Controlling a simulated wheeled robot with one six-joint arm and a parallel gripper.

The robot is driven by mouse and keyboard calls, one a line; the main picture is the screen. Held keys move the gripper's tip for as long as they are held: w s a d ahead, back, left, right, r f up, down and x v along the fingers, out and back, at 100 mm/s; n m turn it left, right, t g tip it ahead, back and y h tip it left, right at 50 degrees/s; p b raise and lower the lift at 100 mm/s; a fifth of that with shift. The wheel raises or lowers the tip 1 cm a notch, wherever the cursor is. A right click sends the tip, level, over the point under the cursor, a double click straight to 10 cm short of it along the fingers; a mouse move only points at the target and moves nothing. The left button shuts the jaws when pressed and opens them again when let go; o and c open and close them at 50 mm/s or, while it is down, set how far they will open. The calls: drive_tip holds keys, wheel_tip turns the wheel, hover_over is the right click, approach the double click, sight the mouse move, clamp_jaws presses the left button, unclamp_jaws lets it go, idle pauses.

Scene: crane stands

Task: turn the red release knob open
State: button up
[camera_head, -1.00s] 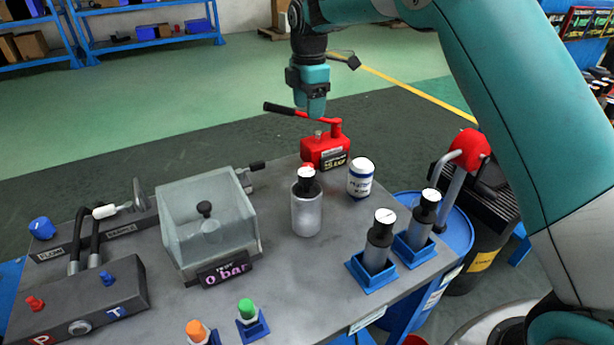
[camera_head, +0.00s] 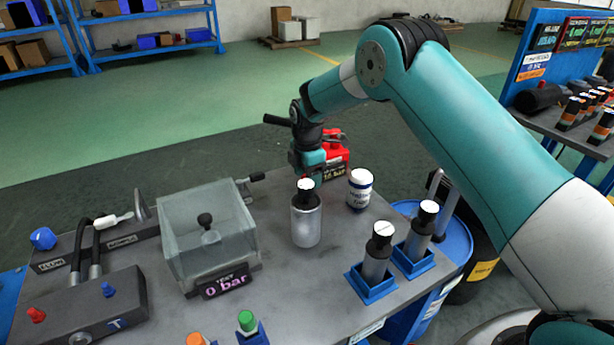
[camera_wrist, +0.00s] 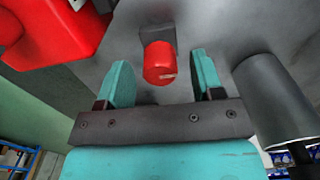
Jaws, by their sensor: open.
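The red release knob (camera_wrist: 158,60) is a short red cylinder standing out from a grey mount in the wrist view. My gripper (camera_wrist: 163,72) has its two teal fingers apart, one on each side of the knob, with a visible gap on both sides. In the head view my gripper (camera_head: 307,174) is low over the table, at the left of the red pump block (camera_head: 336,158), behind the silver cylinder. In that view my gripper and the cylinder hide the knob.
The silver cylinder (camera_head: 306,222) with a black top stands just in front of my gripper. A white jar (camera_head: 360,190) is to its right. A clear box (camera_head: 208,225) stands further left.

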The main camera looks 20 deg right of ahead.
drive_tip(key=shift+f, duration=0.45)
drive_tip(key=shift+c, duration=0.2)
drive_tip(key=c, duration=0.9)
